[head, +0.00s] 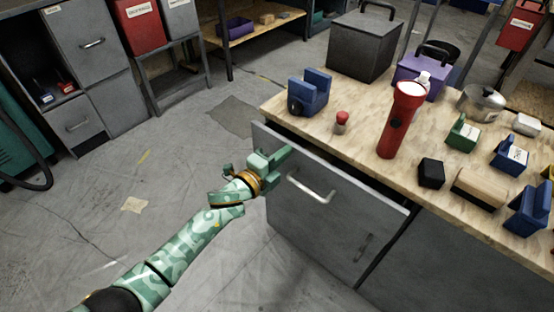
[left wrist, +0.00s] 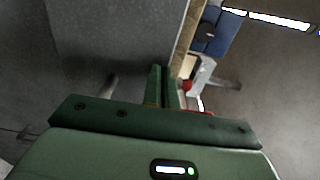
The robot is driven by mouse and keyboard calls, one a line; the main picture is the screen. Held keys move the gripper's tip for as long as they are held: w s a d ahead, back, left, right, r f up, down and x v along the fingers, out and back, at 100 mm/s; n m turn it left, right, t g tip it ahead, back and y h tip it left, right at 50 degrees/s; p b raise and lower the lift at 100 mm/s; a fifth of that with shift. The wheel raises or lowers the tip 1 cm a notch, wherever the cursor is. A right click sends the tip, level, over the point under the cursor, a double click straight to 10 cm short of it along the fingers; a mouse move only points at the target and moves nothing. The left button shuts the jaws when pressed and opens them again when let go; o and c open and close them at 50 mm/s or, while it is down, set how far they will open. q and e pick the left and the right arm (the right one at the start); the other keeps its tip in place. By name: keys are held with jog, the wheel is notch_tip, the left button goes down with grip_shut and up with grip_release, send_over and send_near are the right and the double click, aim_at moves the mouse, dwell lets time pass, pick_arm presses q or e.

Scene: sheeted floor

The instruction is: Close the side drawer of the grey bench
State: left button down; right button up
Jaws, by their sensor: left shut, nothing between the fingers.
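The grey bench (head: 455,255) has a wooden top. Its side drawer (head: 335,225) stands partly open, with a dark gap between the top of its front and the bench top. The drawer front carries a pale bar handle (head: 312,187). My left gripper (head: 288,158) is at the drawer front's upper left part, left of the handle; its fingers are shut and empty. I cannot tell whether it touches the front. In the left wrist view the shut fingers (left wrist: 163,88) point along a large grey panel, probably the drawer front (left wrist: 115,40). My right gripper is out of view.
On the bench top stand a blue vise (head: 310,92), a red-capped item (head: 341,122), a red flashlight (head: 400,120), a black block (head: 431,173) and a dark metal box (head: 362,47). Grey cabinets (head: 90,50) stand at left.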

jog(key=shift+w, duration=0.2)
